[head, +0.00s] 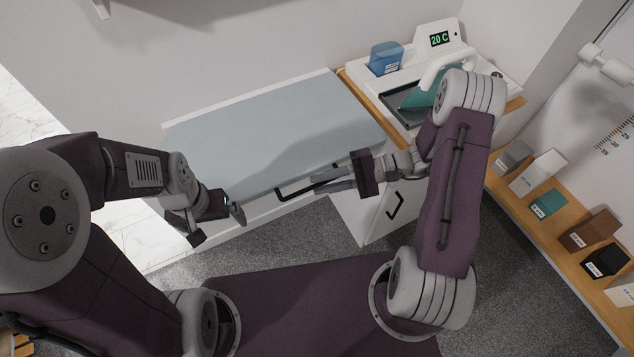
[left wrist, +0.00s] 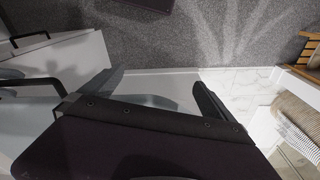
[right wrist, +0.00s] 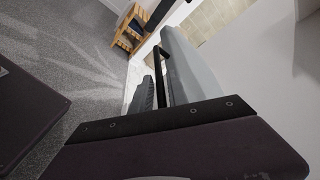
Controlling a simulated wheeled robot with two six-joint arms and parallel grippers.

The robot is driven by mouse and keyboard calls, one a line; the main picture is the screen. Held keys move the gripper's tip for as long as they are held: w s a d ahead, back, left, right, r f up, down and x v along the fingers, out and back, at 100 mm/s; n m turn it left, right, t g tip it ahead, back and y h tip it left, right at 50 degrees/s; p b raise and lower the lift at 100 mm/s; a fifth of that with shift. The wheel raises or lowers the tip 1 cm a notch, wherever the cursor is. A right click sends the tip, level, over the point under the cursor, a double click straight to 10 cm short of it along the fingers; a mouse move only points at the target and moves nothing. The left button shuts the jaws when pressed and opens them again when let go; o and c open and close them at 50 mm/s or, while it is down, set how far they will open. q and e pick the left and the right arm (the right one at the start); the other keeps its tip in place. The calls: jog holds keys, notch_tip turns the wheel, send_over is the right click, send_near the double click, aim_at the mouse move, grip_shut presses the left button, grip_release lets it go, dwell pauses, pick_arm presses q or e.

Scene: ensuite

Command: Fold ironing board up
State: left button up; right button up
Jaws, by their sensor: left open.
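The ironing board (head: 270,130) has a pale blue-grey padded top. It lies flat and unfolded along the wall, between my two arms. A black bar-shaped handle (head: 283,191) sticks out at its front edge. My right gripper (head: 325,181) is at this handle, its fingers lying close along the bar. The right wrist view shows the black bar (right wrist: 162,75) beside a ribbed finger and the board's edge (right wrist: 190,65); whether the fingers grip it is unclear. My left gripper (head: 218,228) is open and empty, in front of the board's left part, apart from the handle.
A white cabinet (head: 375,215) with a black handle stands below the board's right end. The counter holds a teal iron (head: 418,98), a blue container (head: 385,58) and a unit reading 20 C. A shelf with several small boxes (head: 548,203) runs along the right. Grey carpet lies in front.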

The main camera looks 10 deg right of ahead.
jog(key=shift+x, duration=0.8)
jog(key=shift+c, duration=0.3)
grip_shut()
dwell(0.6)
